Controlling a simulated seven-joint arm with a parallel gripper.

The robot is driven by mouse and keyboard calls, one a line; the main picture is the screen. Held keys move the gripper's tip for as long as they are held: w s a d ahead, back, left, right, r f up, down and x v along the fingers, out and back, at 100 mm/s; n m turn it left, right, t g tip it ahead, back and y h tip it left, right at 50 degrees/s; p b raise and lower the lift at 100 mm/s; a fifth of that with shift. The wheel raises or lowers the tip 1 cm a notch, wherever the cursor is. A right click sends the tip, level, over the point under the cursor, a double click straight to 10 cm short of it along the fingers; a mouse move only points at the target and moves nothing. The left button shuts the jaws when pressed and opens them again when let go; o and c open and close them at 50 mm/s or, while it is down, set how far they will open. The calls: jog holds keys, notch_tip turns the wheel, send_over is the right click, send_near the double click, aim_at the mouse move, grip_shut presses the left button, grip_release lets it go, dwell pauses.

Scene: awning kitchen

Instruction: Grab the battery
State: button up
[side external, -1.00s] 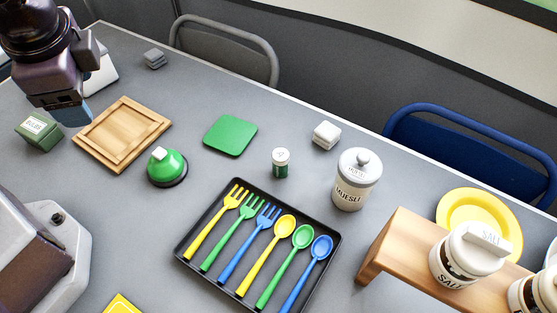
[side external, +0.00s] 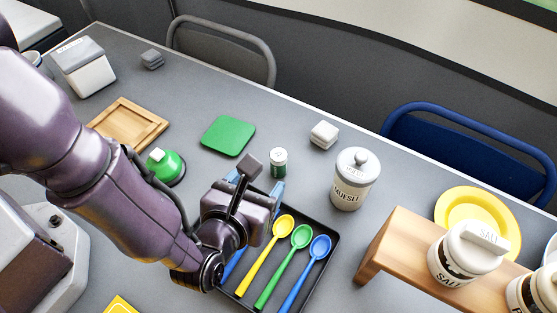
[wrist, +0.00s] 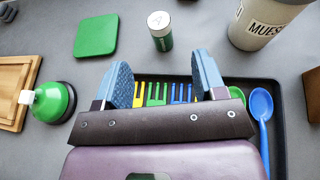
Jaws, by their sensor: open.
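The battery (side external: 279,163) is a small upright cylinder with a white top and a green lower part, standing on the grey table just behind the cutlery tray. In the wrist view the battery (wrist: 160,31) is beyond my fingertips, near the middle. My gripper (side external: 246,184) is over the tray's back left part, a little in front of the battery. In the wrist view my gripper (wrist: 163,72) has its two blue fingers wide apart with nothing between them but the view of the tray's forks below. The fingers do not touch the battery.
The black tray (side external: 334,251) holds spoons and forks, partly hidden by my arm. A green square mat (side external: 228,135), a green bell-like object (side external: 172,170), a white block (side external: 324,134) and a muesli jar (side external: 352,182) stand around the battery. A wooden shelf (side external: 402,241) is at right.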

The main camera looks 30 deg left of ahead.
aim_at(277, 157)
jog(key=x, duration=0.7)
jog(key=shift+w+a, duration=0.1)
jog(key=shift+a, duration=0.05)
jog(key=x, duration=0.5)
jog(key=shift+r, duration=0.1)
jog(key=c, duration=1.1)
